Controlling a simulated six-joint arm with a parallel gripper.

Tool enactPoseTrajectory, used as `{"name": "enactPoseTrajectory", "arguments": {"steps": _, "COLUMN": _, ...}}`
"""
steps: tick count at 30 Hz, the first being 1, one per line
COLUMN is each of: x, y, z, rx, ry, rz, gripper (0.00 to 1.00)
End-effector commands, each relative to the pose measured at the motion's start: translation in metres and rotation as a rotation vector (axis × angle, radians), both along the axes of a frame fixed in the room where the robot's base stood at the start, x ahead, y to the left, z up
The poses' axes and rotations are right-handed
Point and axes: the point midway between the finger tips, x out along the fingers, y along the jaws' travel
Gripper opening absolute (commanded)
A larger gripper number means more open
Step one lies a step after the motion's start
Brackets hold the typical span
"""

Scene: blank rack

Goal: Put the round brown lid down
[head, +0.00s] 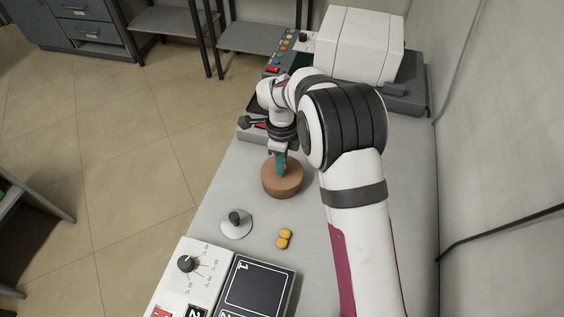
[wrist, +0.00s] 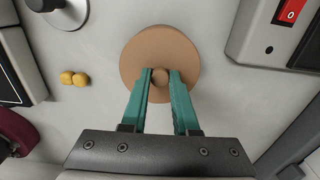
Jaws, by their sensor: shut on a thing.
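The round brown lid (head: 283,183) is a thick disc near the middle of the grey bench in the head view. It also shows in the wrist view (wrist: 159,46), with a small round knob (wrist: 160,76) on top. My gripper (head: 281,163) points down over the lid. Its teal fingers (wrist: 160,74) are shut on the knob, one on each side. The lid looks level. I cannot tell whether it touches the bench or hangs just above it, and what is under it is hidden.
A grey disc with a black knob (head: 236,224) and two small yellow-orange pieces (head: 284,239) lie on the bench nearby. A white dial panel (head: 192,272) and a black panel (head: 258,288) stand in front. A device with a red switch (wrist: 290,12) is close to the lid's right.

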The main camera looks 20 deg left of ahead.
Motion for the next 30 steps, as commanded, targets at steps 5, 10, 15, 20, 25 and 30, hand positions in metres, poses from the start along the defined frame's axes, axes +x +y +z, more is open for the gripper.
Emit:
{"name": "enactPoseTrajectory", "arguments": {"steps": 5, "x": 0.000, "y": 0.000, "z": -0.003, "rx": 0.001, "ry": -0.001, "rz": 0.000, "gripper": 0.00}}
{"name": "enactPoseTrajectory", "arguments": {"steps": 10, "x": 0.000, "y": -0.001, "z": -0.005, "rx": 0.000, "ry": -0.001, "rz": 0.000, "gripper": 0.00}}
{"name": "enactPoseTrajectory", "arguments": {"steps": 15, "x": 0.000, "y": -0.001, "z": -0.007, "rx": 0.000, "ry": -0.001, "rz": 0.000, "gripper": 0.48}}
{"name": "enactPoseTrajectory", "arguments": {"steps": 20, "x": 0.000, "y": -0.001, "z": -0.007, "rx": 0.000, "ry": -0.001, "rz": 0.000, "gripper": 0.58}}
{"name": "enactPoseTrajectory", "arguments": {"steps": 25, "x": 0.000, "y": -0.001, "z": -0.006, "rx": 0.000, "ry": -0.001, "rz": 0.000, "gripper": 0.58}}
{"name": "enactPoseTrajectory", "arguments": {"steps": 30, "x": 0.001, "y": 0.000, "z": 0.014, "rx": 0.001, "ry": -0.005, "rz": 0.000, "gripper": 0.58}}
